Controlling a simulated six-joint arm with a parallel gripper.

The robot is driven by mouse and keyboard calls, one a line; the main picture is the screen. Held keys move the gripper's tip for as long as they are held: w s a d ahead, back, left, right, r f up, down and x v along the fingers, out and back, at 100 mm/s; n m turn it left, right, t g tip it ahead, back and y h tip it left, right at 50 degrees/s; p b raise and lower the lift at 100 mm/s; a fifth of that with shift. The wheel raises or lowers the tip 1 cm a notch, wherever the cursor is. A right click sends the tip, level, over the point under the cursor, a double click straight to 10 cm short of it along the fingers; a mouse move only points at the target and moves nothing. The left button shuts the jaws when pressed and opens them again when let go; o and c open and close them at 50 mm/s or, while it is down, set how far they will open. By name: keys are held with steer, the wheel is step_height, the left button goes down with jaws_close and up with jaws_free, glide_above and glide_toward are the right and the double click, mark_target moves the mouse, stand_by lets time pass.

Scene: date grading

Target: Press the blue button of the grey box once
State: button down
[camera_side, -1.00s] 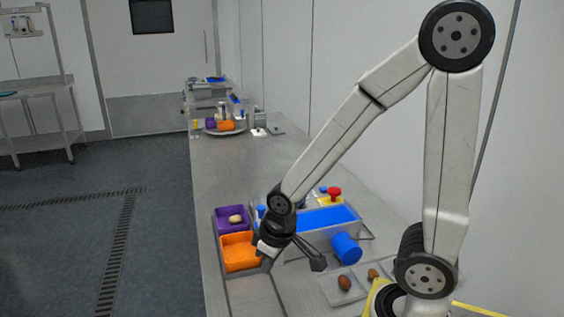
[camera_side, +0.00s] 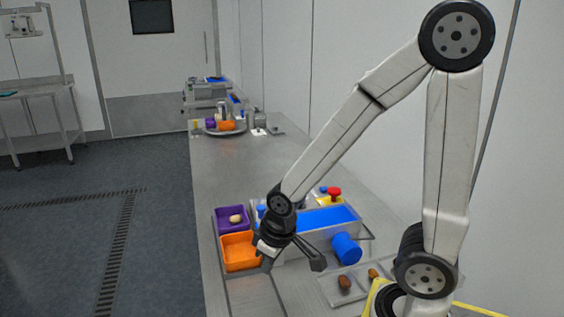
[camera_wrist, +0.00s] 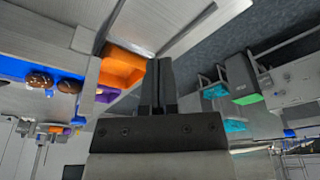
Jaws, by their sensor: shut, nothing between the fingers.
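My gripper (camera_side: 267,263) hangs beside the orange bin (camera_side: 223,262), at its right edge in the side view. In the wrist view its two dark fingers (camera_wrist: 158,82) are together with nothing between them. A small blue round piece (camera_side: 261,210) shows just behind my wrist in the side view, and another small blue spot (camera_side: 323,189) is beside a yellow box with a red button. I cannot tell which, if either, is the blue button of the grey box. My arm hides part of this area, and no grey box is clearly made out.
A conveyor with a blue belt (camera_side: 332,217) and a blue cylinder (camera_side: 346,249) lie right of my gripper. A purple bin (camera_side: 218,222) holds one pale date. The red button (camera_side: 334,192) stands behind the belt. A brown date (camera_side: 344,283) lies on a tray in front.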

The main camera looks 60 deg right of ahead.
stand_by(0.7)
steer(key=shift+w+r+v, duration=0.2)
steer(key=shift+w+v, duration=0.7)
steer(key=shift+v, duration=3.05)
steer(key=w+d+r+m+h, duration=0.1)
steer(key=w+d, duration=0.3)
steer(key=d, duration=0.4)
steer(key=w+d+m+t+h, duration=0.1)
steer(key=w+d, duration=0.3)
steer(key=d, duration=0.4)
steer(key=w+d+r+h, duration=0.1)
steer(key=w+d, duration=0.2)
steer(key=d, duration=0.5)
steer(key=s+d+f+m+h, duration=0.1)
steer(key=s+d+h, duration=0.15)
steer(key=d, duration=1.05)
steer(key=s+d+f+m+h, duration=0.1)
steer(key=s+d, duration=0.2)
steer(key=d, duration=1)
step_height(320, 180, down, 5)
steer(key=shift+a+r, duration=0.1)
steer(key=shift+a, duration=0.05)
